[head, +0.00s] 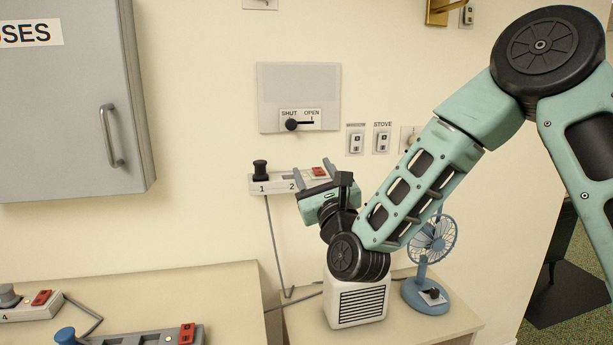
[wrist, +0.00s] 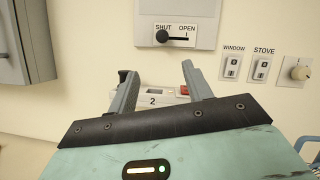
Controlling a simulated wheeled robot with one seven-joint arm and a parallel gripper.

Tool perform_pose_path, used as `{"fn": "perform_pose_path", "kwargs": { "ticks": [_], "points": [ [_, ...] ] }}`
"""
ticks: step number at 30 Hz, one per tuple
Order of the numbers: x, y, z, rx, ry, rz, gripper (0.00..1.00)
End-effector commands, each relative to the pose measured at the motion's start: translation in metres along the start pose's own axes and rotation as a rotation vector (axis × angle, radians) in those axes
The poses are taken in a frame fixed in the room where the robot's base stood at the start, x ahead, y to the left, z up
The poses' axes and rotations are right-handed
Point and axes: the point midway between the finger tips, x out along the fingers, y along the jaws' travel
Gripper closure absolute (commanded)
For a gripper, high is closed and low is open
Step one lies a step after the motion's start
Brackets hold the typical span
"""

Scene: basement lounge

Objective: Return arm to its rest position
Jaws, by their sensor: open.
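My arm reaches in from the right in the head view, bent at the elbow and green with black joints. My gripper (head: 314,177) is in front of a wall-side power strip (head: 271,183) marked 1 and 2. In the wrist view my gripper (wrist: 157,84) shows two grey fingers spread apart with nothing between them. Part of the strip (wrist: 158,95), with its label 2 and a red switch, shows behind the fingers. I cannot tell whether the fingers touch the strip.
A white heater (head: 357,302) and a blue fan (head: 428,268) stand on a low table below my arm. A grey cabinet (head: 65,130) hangs at left. A SHUT/OPEN lever panel (head: 299,95) is on the wall. More strips (head: 145,338) lie on the left counter (head: 190,290).

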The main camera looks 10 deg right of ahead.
Motion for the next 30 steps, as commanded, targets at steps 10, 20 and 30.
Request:
{"fn": "perform_pose_path", "kwargs": {
  "ticks": [10,20,30],
  "points": [
    [-0.046,0.096,-0.005,-0.631,0.136,0.508,0.5],
    [-0.179,0.143,-0.018,-1.462,-0.041,1.306,0.5],
    [-0.333,0.093,-0.002,-1.886,-0.709,2.134,0.5]
  ]
}}
